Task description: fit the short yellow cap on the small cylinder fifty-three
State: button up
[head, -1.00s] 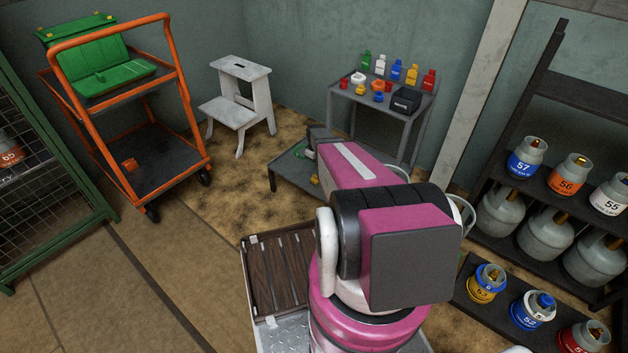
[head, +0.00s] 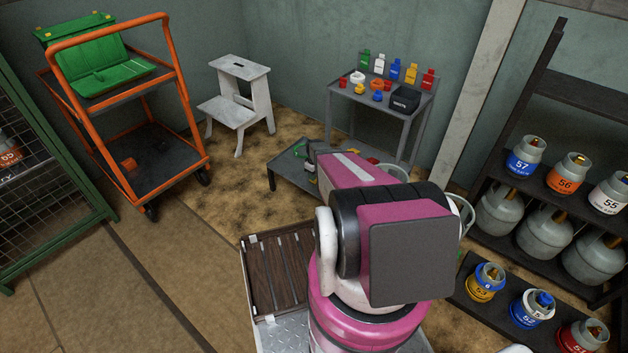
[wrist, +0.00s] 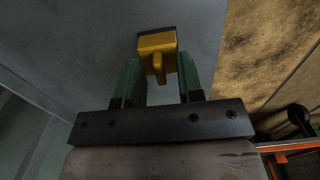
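In the wrist view a yellow cap (wrist: 157,44) with a dark edge and a narrow stem sits between the green fingers of my gripper (wrist: 161,74). In the head view my pink and black arm hides most of the gripper. The small cylinder fifty-three (head: 482,284), yellow with a blue-ringed grey collar, stands upright on the low shelf at the lower right, well apart from my gripper. Its top is too small to make out fully.
Cylinders fifty-two (head: 531,309) and fifty-one (head: 583,338) stand beside it. Larger grey cylinders fill the dark rack (head: 600,235) behind. A table (head: 375,100) with bottles and caps stands at the back. An orange trolley (head: 176,75) stands left; the floor before it is clear.

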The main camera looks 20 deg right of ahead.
grip_shut()
jog(key=shift+r, duration=0.2)
jog(key=shift+r, duration=1.85)
